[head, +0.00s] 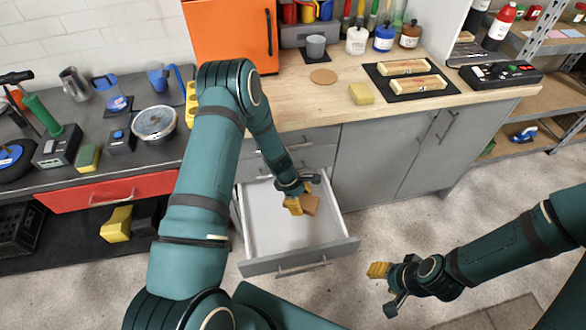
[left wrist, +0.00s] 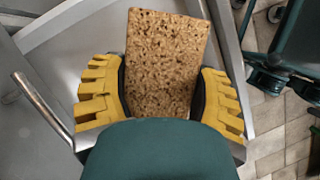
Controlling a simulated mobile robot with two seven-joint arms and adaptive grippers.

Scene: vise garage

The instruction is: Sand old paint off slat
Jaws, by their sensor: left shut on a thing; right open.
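My left gripper (head: 299,204) is shut on a brown speckled block (head: 312,205), which looks like a sanding block. In the left wrist view the block (left wrist: 165,65) stands between the two yellow fingers (left wrist: 160,98). The gripper holds it over the open drawer (head: 254,215); I cannot tell whether the block touches the drawer floor. Two pale slats with brownish patches, a rear one (head: 404,67) and a front one (head: 417,86), lie on a dark mat (head: 376,82) on the wooden worktop. My right gripper (head: 379,271) is open and empty above the floor at right.
A yellow block (head: 361,94) and a round cork disc (head: 323,76) lie on the worktop (head: 300,105). A black device (head: 500,75) sits right of the mat. The pulled-out drawer juts over the floor.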

